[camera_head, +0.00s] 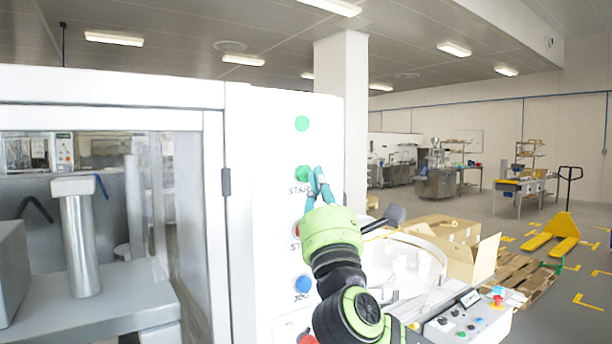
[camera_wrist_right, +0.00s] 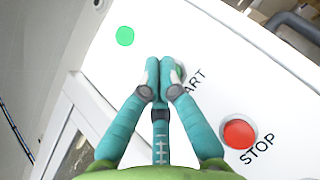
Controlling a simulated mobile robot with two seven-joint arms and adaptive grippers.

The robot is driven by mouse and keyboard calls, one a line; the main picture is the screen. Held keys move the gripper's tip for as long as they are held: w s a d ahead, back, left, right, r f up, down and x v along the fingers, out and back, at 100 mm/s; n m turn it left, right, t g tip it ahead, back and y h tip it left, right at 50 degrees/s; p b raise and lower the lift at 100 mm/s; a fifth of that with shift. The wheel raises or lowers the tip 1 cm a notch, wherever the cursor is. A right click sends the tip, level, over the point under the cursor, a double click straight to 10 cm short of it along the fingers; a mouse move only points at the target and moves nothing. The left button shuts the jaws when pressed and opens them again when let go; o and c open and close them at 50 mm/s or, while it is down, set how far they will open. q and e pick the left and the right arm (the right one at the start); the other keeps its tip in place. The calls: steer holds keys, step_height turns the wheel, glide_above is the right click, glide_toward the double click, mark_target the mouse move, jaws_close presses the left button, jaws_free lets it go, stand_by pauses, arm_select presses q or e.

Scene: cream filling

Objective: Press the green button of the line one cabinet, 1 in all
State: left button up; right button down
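The white line cabinet (camera_head: 265,200) stands in front of me with a column of round controls on its face. The green START button (camera_head: 303,174) is partly covered by my right gripper (camera_head: 318,172). In the right wrist view the teal fingertips (camera_wrist_right: 159,62) are together with nothing between them, and part of the green button (camera_wrist_right: 180,71) shows just right of them. The tips are at or very close to the button; I cannot tell whether they touch it. My left gripper is not in view.
A green round light or button (camera_head: 302,124) is above START. The red STOP button (camera_wrist_right: 239,134) and blue JOG button (camera_head: 303,284) are below. A control box (camera_head: 465,322), an open carton (camera_head: 470,262) and a yellow pallet jack (camera_head: 552,235) stand to the right.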

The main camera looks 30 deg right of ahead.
steer(key=shift+s, duration=0.15)
steer(key=s, duration=0.5)
steer(key=shift+d, duration=0.2)
steer(key=shift+f, duration=0.1)
stand_by(0.9)
